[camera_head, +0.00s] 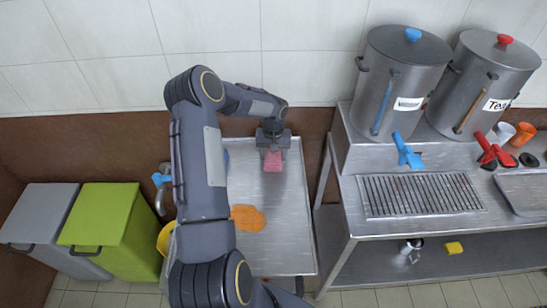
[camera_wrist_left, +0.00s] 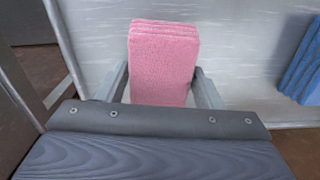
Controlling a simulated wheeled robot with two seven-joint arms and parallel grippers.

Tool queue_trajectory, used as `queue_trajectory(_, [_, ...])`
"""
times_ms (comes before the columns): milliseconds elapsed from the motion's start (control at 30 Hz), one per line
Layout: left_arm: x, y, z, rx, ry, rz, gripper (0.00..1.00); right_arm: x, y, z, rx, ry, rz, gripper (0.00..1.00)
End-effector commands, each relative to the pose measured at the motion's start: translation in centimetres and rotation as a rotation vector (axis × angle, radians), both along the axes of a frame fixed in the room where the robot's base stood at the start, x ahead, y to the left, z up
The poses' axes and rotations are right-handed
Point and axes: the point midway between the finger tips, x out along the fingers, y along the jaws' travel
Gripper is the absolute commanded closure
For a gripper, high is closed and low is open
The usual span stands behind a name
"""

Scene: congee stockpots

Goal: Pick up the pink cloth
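The pink cloth (camera_head: 272,161) is a folded, thick block at the upper part of the metal table (camera_head: 285,225). My left gripper (camera_head: 272,148) is over it, pointing down. In the left wrist view the pink cloth (camera_wrist_left: 162,65) fills the space between the two fingers (camera_wrist_left: 162,85), one close along each side. I cannot tell whether the fingers press on it or stand just clear, nor whether it rests on the table. My right gripper is not in view.
An orange cloth (camera_head: 247,218) lies on the table, and a blue cloth (camera_wrist_left: 303,65) lies right of the pink one in the wrist view. Grey (camera_head: 38,215) and green (camera_head: 112,215) bins stand left. A steel counter (camera_head: 350,190) with two stockpots stands right. The table's lower right is clear.

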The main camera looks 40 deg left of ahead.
Motion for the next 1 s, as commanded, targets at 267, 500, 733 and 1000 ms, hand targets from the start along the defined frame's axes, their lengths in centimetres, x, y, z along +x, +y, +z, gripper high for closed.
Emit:
queue_trajectory(267, [0.0,0.0,0.0,0.000,0.000,0.000,0.63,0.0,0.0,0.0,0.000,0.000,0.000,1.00])
queue_trajectory(500, [0.0,0.0,0.5,0.001,-0.001,0.000,0.63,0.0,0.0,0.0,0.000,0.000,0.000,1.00])
queue_trajectory(733, [0.1,0.1,3.4,0.003,0.000,0.000,0.63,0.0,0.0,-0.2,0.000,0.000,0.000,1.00])
queue_trajectory(1000, [-5.1,1.5,9.5,0.006,-0.001,0.003,0.63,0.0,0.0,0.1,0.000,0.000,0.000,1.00])
